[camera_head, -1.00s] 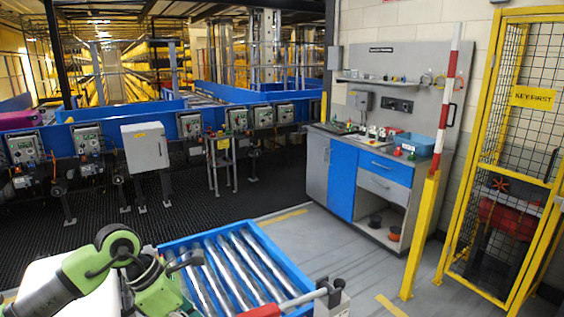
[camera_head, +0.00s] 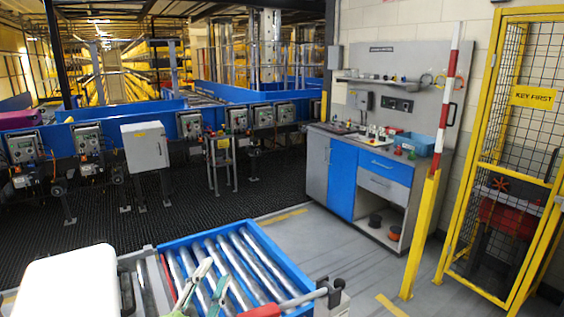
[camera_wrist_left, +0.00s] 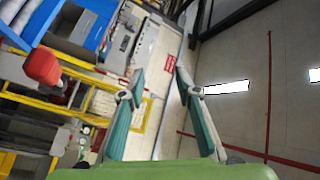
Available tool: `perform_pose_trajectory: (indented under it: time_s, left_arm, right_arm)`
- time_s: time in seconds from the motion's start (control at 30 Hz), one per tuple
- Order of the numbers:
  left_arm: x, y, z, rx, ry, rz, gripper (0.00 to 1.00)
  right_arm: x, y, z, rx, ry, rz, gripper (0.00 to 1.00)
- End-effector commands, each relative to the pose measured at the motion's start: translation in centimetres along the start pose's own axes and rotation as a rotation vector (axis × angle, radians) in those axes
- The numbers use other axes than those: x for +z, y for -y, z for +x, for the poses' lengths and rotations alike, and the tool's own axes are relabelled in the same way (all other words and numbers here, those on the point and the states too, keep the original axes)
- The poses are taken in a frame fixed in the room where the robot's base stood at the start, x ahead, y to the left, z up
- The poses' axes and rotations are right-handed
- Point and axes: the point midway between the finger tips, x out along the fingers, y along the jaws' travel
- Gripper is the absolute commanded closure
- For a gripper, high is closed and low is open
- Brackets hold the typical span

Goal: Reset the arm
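My left gripper (camera_head: 213,268) shows at the bottom of the head view, in front of the roller conveyor (camera_head: 182,243). Its two slim fingers point up and stand apart, with nothing between them. The left wrist view shows the same gripper (camera_wrist_left: 160,72) with both green-grey fingers spread and empty. Beyond the fingertips, that view shows a tilted scene of wall and room. My right gripper is in neither view.
A white block-like object (camera_head: 68,284) sits left of the conveyor. A grey and red handle (camera_head: 300,299) crosses the conveyor's near right corner. A blue-fronted workbench (camera_head: 342,180), a yellow post (camera_head: 420,235) and a yellow mesh cage (camera_head: 505,150) stand to the right. Grey floor between is open.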

Motion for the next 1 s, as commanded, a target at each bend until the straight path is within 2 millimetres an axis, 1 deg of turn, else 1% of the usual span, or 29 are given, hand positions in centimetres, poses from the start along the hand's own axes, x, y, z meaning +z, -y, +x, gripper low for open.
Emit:
perform_pose_trajectory:
  time_s: [0.03, 0.07, 0.1, 0.17, 0.2, 0.27, 0.3, 0.37, 0.4, 0.47, 0.5, 0.57, 0.6, 0.67, 0.7, 0.77, 0.8, 0.97, 1.0]
  left_arm:
    - [3.0, -1.6, -1.6, 0.044, 0.125, -0.098, 0.69]
    - [4.9, -2.6, -2.7, 0.072, 0.203, -0.153, 0.69]
    - [7.0, -4.0, -4.3, 0.11, 0.303, -0.222, 0.69]
    - [9.9, -6.3, -7.2, 0.17, 0.447, -0.319, 0.69]
    - [11.4, -7.9, -9.3, 0.21, 0.538, -0.379, 0.69]
    - [13.3, -10.1, -12.6, 0.271, 0.668, -0.456, 0.69]
    - [14.1, -11.5, -14.8, 0.31, 0.745, -0.503, 0.69]
    - [15.0, -13.2, -17.9, 0.362, 0.849, -0.561, 0.69]
    - [15.3, -14.2, -19.8, 0.395, 0.907, -0.593, 0.69]
    - [15.6, -15.4, -22.5, 0.441, 0.99, -0.636, 0.69]
    - [15.6, -16.2, -24.1, 0.469, 1.039, -0.662, 0.69]
    - [15.6, -17.1, -26.5, 0.51, 1.109, -0.695, 0.69]
    - [15.4, -17.7, -28.1, 0.538, 1.153, -0.717, 0.69]
    - [15.2, -18.5, -30.3, 0.578, 1.215, -0.745, 0.69]
    - [14.9, -18.9, -31.8, 0.602, 1.255, -0.762, 0.69]
    - [14.5, -19.5, -34.0, 0.641, 1.314, -0.788, 0.69]
    - [15.7, -20.9, -33.4, 0.638, 1.309, -0.78, 0.69]
    - [18.8, -25.2, -33.1, 0.648, 1.319, -0.773, 0.69]
    - [19.6, -26.4, -33.1, 0.651, 1.323, -0.772, 0.69]
  right_arm:
    - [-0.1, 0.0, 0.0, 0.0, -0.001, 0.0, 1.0]
    - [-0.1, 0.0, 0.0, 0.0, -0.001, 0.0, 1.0]
    - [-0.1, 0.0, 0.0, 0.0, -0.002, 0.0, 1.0]
    - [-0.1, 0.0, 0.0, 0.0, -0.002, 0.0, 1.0]
    - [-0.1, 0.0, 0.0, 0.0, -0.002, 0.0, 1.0]
    - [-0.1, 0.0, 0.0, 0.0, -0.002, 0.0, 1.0]
    - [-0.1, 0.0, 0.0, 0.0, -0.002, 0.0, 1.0]
    - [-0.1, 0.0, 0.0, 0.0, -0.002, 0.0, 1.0]
    - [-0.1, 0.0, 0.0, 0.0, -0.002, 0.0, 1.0]
    - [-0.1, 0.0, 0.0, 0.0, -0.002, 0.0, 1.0]
    - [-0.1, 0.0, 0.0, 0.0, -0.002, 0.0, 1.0]
    - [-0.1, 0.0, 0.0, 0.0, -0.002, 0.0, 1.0]
    - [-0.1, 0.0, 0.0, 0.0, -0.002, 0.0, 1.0]
    - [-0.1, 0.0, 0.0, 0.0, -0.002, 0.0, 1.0]
    - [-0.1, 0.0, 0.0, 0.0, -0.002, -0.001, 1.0]
    - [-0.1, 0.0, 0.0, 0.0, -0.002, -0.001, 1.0]
    - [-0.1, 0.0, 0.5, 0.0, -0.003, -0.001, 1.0]
    - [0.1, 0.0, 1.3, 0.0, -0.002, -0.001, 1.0]
    - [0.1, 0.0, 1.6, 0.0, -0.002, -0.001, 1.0]
